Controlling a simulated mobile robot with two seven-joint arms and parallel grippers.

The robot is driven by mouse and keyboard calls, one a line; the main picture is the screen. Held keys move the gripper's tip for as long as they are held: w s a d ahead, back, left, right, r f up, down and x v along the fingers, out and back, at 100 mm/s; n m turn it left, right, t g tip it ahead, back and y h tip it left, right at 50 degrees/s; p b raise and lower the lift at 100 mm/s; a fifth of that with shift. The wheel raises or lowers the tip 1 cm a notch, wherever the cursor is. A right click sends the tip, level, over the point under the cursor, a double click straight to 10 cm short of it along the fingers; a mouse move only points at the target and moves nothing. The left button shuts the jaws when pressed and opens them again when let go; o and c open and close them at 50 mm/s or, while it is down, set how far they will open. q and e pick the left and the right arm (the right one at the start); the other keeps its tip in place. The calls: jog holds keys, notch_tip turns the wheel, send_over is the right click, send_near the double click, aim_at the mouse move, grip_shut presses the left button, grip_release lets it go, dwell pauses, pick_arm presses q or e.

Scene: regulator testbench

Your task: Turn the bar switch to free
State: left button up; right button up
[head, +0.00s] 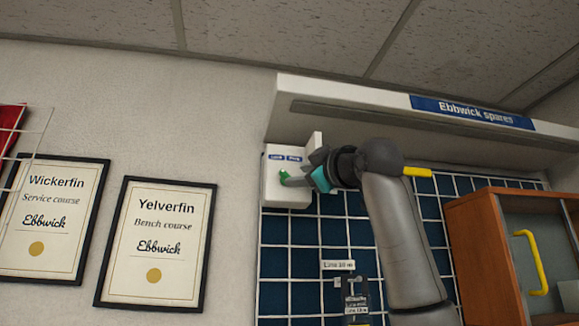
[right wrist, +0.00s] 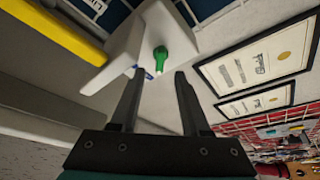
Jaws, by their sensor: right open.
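A white switch box (head: 272,190) is fixed high on the wall under the shelf, with two small blue labels along its top edge that are hard to read. In the right wrist view the green bar switch (right wrist: 161,55) stands on the white box (right wrist: 185,35), with a pale mark at one end. My right gripper (right wrist: 160,73) is open and empty. Its fingertips lie either side of the switch in the picture; contact cannot be told. My left gripper is not in view.
A white shelf (head: 360,112) with a blue "Ebbwick spares" sign (head: 472,112) hangs just above the box and my arm. A blue wall grid (head: 290,262) lies below. A wooden cabinet (head: 486,262) with a yellow handle (head: 535,262) stands right. Framed certificates (head: 157,245) hang left.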

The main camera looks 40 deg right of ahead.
aim_at(288, 176)
jog(key=shift+p+x, duration=1.1)
jog(key=shift+x, duration=1.7)
jog(key=shift+f, duration=0.1)
grip_shut()
